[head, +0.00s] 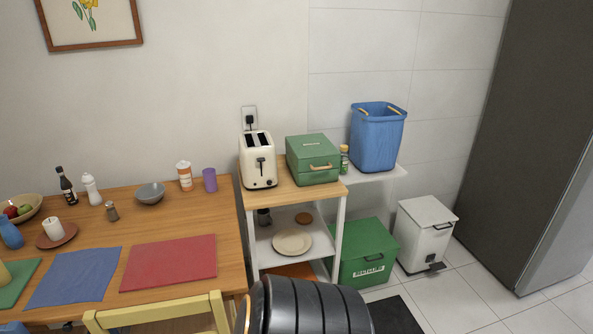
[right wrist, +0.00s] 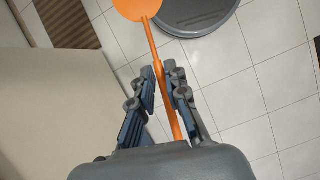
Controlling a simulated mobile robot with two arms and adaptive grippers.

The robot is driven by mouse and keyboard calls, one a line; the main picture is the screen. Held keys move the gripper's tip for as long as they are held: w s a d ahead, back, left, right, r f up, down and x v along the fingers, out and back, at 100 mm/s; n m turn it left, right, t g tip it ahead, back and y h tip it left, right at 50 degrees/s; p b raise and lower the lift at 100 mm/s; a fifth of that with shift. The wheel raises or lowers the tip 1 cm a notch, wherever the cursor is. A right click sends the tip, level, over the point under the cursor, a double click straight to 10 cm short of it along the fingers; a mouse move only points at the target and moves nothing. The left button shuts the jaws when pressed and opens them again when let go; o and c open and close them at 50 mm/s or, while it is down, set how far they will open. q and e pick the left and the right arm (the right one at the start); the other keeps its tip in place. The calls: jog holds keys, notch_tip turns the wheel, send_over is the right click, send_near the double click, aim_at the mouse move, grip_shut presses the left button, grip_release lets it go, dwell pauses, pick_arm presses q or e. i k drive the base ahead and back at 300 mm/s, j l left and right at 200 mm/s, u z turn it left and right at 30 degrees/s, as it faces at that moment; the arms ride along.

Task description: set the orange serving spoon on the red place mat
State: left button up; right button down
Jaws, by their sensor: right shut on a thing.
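The red place mat (head: 168,263) lies flat and bare on the right part of the wooden table in the head view. In the right wrist view my right gripper (right wrist: 160,75) is shut on the handle of the orange serving spoon (right wrist: 137,9). The spoon's round head extends past the fingertips and is cut off by the top edge. Tiled floor shows behind the spoon. In the head view a dark ribbed arm part of mine fills the bottom middle, and I cannot make out the spoon there. My left gripper is in neither view.
A yellow chair (head: 160,312) stands at the table's front edge, near the mat. A blue mat (head: 73,277) lies left of the red one. A grey bowl (head: 150,193) and a purple cup (head: 210,180) stand behind. A shelf cart (head: 292,190) stands right of the table.

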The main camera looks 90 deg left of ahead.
aim_at(170, 259)
jog(key=k+j+u, duration=0.1)
jog(key=u, duration=0.35)
jog(key=k+j+u, duration=0.1)
jog(key=u, duration=0.35)
jog(key=j+u, duration=0.15)
jog(key=u, duration=0.3)
jog(key=k+j+u, duration=0.1)
jog(key=u, duration=0.35)
jog(key=j+u, duration=0.2)
jog(key=u, duration=0.25)
jog(key=j+u, duration=0.15)
jog(key=j, duration=0.3)
jog(key=i+j+u, duration=0.2)
jog(key=j, duration=0.2)
jog(key=j+u, duration=0.15)
jog(key=j, duration=0.25)
jog(key=i+j+u, duration=0.15)
jog(key=j, duration=0.25)
jog(key=i+j+u, duration=0.2)
jog(key=j, duration=0.2)
jog(key=k, duration=0.05)
